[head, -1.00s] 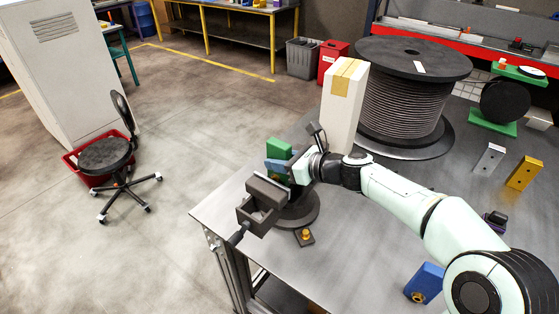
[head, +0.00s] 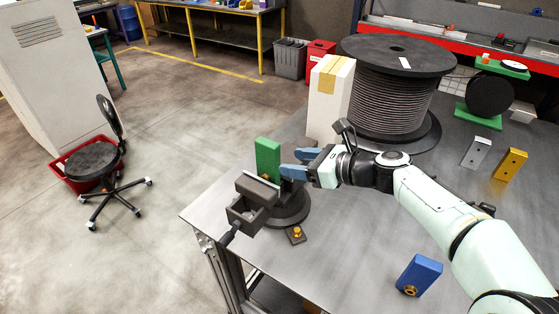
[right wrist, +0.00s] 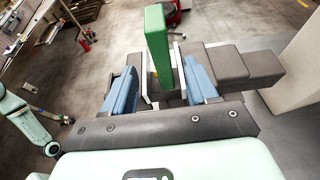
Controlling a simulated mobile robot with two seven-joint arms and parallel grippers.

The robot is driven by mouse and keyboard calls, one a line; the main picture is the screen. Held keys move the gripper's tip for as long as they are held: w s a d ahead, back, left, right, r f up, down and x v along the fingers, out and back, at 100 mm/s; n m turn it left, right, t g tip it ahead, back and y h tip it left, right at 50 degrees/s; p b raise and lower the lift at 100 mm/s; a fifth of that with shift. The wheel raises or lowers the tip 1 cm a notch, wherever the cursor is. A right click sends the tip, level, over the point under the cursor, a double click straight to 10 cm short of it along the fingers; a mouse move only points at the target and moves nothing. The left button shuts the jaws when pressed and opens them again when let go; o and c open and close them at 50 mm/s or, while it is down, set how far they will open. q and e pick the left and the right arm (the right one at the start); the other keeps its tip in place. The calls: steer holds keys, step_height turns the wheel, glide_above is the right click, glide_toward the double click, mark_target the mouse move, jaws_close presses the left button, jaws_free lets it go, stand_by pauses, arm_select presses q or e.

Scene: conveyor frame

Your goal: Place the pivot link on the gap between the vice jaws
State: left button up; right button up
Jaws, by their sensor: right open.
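A green block (head: 268,158), which looks like the pivot link, stands upright at the dark grey vice (head: 247,205) near the table's left edge. In the right wrist view the green link (right wrist: 157,45) stands at the gap between the vice jaws (right wrist: 228,66). Its lower end is partly hidden, so I cannot tell how it is seated. My right gripper (head: 290,166) has blue fingers spread open and is just right of the link. In the wrist view the fingers of the right gripper (right wrist: 164,90) are apart, with the link beyond them, not gripped. My left gripper is not in view.
A tall white box (head: 328,105) and a large cable spool (head: 395,90) stand behind my right arm. A small dark piece with a brass knob (head: 296,235) lies beside the vice. Blue (head: 419,274), grey (head: 475,153) and yellow (head: 510,164) blocks stand on the table.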

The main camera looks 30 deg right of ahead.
steer(key=shift+v, duration=1.6)
